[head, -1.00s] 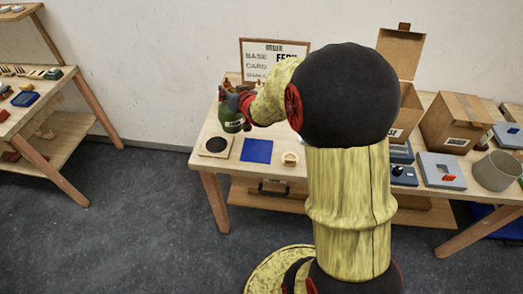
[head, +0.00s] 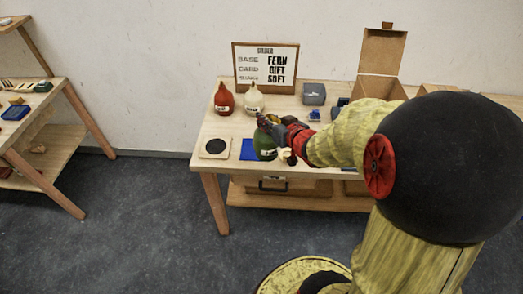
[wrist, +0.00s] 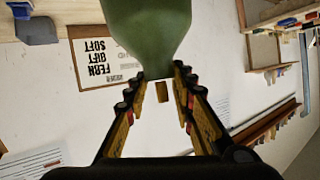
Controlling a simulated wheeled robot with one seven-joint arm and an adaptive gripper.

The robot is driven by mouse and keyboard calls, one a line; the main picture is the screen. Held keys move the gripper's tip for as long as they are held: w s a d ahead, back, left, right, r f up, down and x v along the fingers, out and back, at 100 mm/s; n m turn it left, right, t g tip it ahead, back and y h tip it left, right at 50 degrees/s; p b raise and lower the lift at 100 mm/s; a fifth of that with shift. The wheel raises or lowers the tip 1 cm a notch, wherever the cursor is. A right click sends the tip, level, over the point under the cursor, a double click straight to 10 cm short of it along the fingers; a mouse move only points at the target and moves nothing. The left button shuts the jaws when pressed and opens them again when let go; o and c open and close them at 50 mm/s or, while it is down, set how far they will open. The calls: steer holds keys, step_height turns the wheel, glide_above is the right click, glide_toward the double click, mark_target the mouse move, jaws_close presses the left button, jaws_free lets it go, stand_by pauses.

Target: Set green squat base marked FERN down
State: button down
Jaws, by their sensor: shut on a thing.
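The green squat base (head: 264,148) hangs in my gripper (head: 266,124) at the front left of the workbench, in front of the right part of the blue mat (head: 247,148). A pale label shows on its side, too small to read. In the wrist view the green base (wrist: 148,30) fills the top middle, and my gripper (wrist: 162,78) is shut on its narrow neck. Its underside is hidden, so I cannot tell whether it touches the mat or bench.
A square pad with a dark disc (head: 215,147) lies left of the mat. A red base (head: 224,98) and a cream base (head: 254,97) stand behind. The order board (head: 265,68) reads FERN, GIFT, SOFT. An open cardboard box (head: 382,65) stands at the back right.

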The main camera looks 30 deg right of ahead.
steer(key=shift+w, duration=0.45)
steer(key=w+d+f+b, duration=0.2)
steer(key=w+f+b, duration=0.3)
steer(key=w+f, duration=0.7)
steer(key=shift+w+d+f, duration=0.3)
steer(key=shift+w+d, duration=0.05)
steer(key=shift+w, duration=0.2)
steer(key=shift+f, duration=0.2)
steer(key=c, duration=1.5)
jaws_free()
steer(key=shift+s+f, duration=0.1)
